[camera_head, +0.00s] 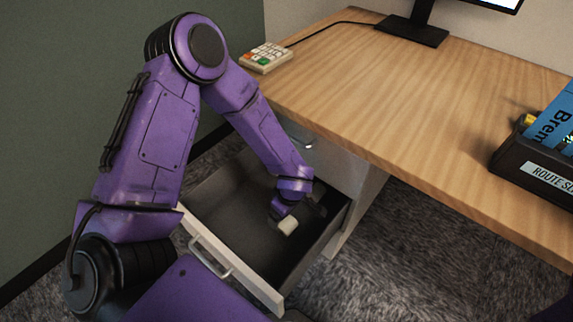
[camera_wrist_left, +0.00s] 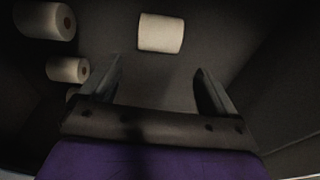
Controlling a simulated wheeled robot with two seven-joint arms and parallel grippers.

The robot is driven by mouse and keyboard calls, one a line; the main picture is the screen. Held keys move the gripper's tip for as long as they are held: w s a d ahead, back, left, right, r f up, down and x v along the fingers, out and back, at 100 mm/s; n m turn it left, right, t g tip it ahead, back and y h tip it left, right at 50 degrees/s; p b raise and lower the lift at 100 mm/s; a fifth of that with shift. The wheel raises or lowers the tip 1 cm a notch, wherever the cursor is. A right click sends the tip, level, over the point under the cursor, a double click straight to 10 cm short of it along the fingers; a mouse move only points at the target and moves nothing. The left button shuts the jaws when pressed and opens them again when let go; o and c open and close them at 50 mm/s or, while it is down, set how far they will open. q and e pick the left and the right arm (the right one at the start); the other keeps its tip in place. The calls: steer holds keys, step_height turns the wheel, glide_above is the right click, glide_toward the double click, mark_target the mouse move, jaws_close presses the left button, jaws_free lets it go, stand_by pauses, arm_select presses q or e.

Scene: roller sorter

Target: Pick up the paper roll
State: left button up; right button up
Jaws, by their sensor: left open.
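A white paper roll (camera_head: 287,225) lies on the floor of the open drawer (camera_head: 217,262). My left gripper (camera_head: 298,208) reaches down into the drawer next to this roll. In the left wrist view the roll (camera_wrist_left: 161,33) lies ahead of the open fingers of my left gripper (camera_wrist_left: 158,80), roughly centred between them and apart from them. Two more paper rolls (camera_wrist_left: 48,20) (camera_wrist_left: 68,69) lie to the left in that view, and part of another roll (camera_wrist_left: 73,93) shows behind the left finger. My right gripper is not in view.
The drawer front with its handle (camera_head: 210,257) faces me. The wooden desk (camera_head: 400,110) stands above and to the right. On it are a card terminal (camera_head: 265,58), a monitor stand (camera_head: 413,30) and a dark box (camera_head: 530,165) with blue items. Drawer walls surround my left gripper.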

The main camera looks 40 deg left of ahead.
mark_target(288, 223)
arm_select(q)
steer(key=shift+w+d+f, duration=0.3)
steer(key=shift+w+f, duration=0.15)
steer(key=shift+f, duration=0.05)
steer(key=shift+d+f+b, duration=0.1)
steer(key=shift+f+b, duration=0.2)
steer(key=shift+b, duration=0.1)
steer(key=f+b, duration=0.1)
steer(key=f, duration=0.1)
steer(key=f+b, duration=0.2)
steer(key=f, duration=0.1)
steer(key=shift+s+f, duration=0.35)
steer(key=shift+s, duration=0.05)
steer(key=shift+f+n, duration=0.3)
steer(key=shift+f, duration=0.1)
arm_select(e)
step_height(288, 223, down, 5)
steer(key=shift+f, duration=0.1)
arm_select(q)
steer(key=shift+r, duration=0.1)
steer(key=shift+c, duration=0.3)
steer(key=c, duration=1)
